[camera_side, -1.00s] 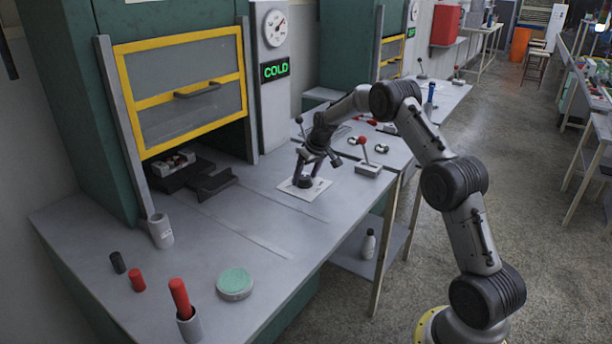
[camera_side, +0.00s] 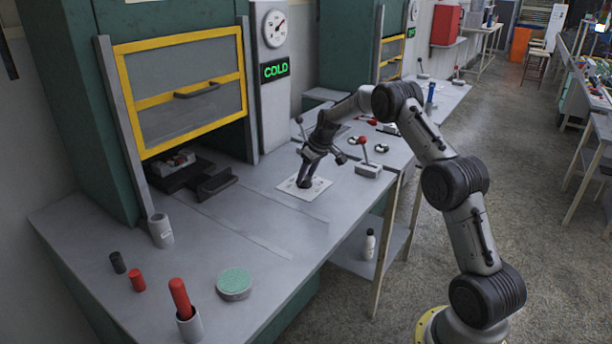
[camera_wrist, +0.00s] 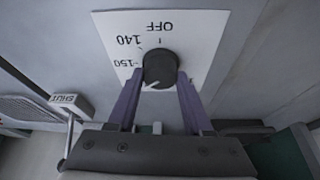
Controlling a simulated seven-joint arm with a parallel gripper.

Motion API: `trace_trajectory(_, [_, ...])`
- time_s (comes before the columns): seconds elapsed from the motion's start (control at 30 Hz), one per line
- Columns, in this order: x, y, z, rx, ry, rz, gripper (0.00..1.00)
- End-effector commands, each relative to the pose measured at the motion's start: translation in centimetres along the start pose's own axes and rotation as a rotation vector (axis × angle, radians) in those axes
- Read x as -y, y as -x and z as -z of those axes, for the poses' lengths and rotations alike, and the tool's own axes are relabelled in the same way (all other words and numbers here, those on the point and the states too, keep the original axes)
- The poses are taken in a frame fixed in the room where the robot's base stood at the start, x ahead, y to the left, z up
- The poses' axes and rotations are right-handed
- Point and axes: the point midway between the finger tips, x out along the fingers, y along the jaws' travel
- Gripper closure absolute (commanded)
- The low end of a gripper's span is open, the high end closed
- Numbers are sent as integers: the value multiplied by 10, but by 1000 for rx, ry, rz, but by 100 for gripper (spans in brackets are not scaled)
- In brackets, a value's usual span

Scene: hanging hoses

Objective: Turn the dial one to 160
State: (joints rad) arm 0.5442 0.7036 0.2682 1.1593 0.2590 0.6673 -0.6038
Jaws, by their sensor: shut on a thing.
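The dial is a round dark knob (camera_wrist: 160,66) on a white plate (camera_wrist: 196,28) that lies on the bench; the plate also shows in the side view (camera_side: 318,189). In the wrist view the plate reads OFF, 140 and 150, upside down; any further marks are hidden by my gripper. A pale pointer mark on the knob's lower left edge points down and left, past 150. My gripper (camera_wrist: 161,78) is shut on the knob, with one purple finger on each side. In the side view my gripper (camera_side: 304,184) reaches down to the plate and mostly hides the knob.
A small box with a red-knobbed lever (camera_side: 368,169) stands just right of the plate. A furnace with a yellow-framed door (camera_side: 190,90) is behind left, beside a green COLD sign (camera_side: 275,69) and a round gauge (camera_side: 275,28).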

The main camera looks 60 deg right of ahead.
Motion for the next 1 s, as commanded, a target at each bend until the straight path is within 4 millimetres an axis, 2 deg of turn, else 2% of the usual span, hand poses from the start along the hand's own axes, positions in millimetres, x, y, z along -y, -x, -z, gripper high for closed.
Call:
trace_trajectory(0.2, [-1,0,0,1,95,40,100])
trace_trajectory(0.57, [-1,0,-1,1,109,45,100])
trace_trajectory(0.6, [-1,0,-1,0,109,45,42])
trace_trajectory(0.73, [-1,0,0,0,108,45,19])
trace_trajectory(1.0, [-1,0,0,-1,108,44,19])
